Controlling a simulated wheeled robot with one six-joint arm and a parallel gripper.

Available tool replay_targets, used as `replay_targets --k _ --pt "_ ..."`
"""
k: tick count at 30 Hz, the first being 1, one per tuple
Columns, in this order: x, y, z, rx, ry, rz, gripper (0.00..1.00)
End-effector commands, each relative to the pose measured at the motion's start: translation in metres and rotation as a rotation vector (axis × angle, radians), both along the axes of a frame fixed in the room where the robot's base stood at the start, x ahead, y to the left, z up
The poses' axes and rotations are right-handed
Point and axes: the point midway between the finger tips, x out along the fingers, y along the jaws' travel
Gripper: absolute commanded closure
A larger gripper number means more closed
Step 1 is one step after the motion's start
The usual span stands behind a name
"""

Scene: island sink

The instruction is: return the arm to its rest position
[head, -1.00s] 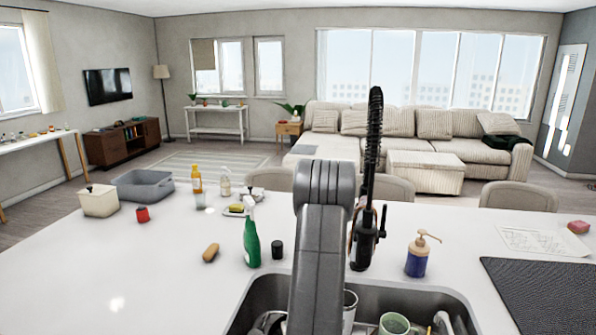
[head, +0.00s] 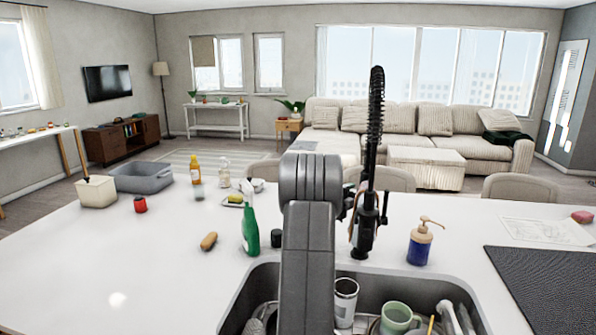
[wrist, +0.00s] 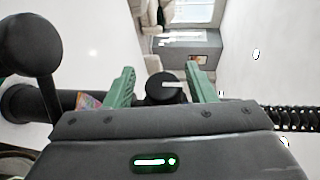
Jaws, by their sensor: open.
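My arm (head: 308,230) rises over the sink in the head view, folded so that its upper part faces the camera. My gripper is mostly hidden behind it there; a dark part shows at its right, near the black faucet (head: 368,200). In the wrist view my gripper (wrist: 162,82) has its two green fingers apart. A dark round part with a pale slot (wrist: 164,88) shows between the fingers; I cannot tell what it is or whether it is touched. The ribbed black faucet hose (wrist: 297,118) runs off at the right of that view.
A blue soap dispenser (head: 420,245) and dark mat (head: 550,285) are right. The left front counter is clear.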

Motion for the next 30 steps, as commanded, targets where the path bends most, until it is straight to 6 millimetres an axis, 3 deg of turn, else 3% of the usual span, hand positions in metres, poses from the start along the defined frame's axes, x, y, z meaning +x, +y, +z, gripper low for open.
replay_targets --k 7,21,30 --pt "-0.016 0.011 0.004 0.001 -0.001 0.001 0.50" --pt "-0.018 0.013 0.007 -0.001 0.000 0.004 0.50" --pt "-0.020 0.028 0.039 -0.033 -0.008 0.063 0.50"
